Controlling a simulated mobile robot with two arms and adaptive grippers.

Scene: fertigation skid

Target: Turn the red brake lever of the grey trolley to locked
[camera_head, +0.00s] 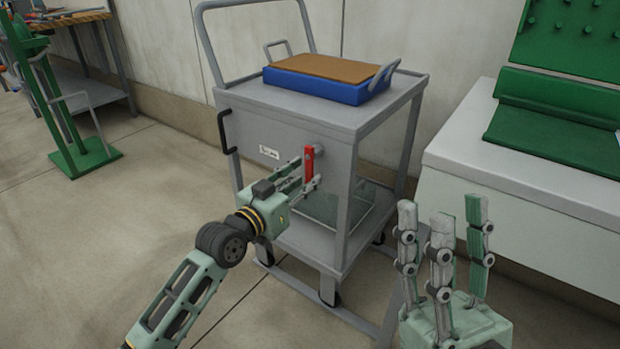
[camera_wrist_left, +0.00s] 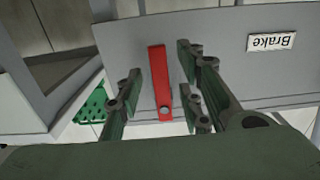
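The grey trolley (camera_head: 285,128) stands in the middle of the head view. Its red brake lever (camera_head: 309,163) is on the front panel near the right corner and looks upright. A white label (camera_head: 269,152) sits left of it; in the left wrist view the label (camera_wrist_left: 271,41) reads "Brake" upside down. My left gripper (camera_head: 306,176) is at the lever, with its fingers apart. In the left wrist view the lever (camera_wrist_left: 160,85) lies between the fingers of my left gripper (camera_wrist_left: 160,78), with gaps visible on both sides. My right gripper (camera_head: 442,225) is open and empty, fingers up, at the lower right.
A blue tray (camera_head: 318,89) with a brown top lies on the trolley. A white bench (camera_head: 520,190) with green parts stands close on the right. A green stand (camera_head: 92,155) is at the left. The floor (camera_head: 130,220) between stand and trolley is clear.

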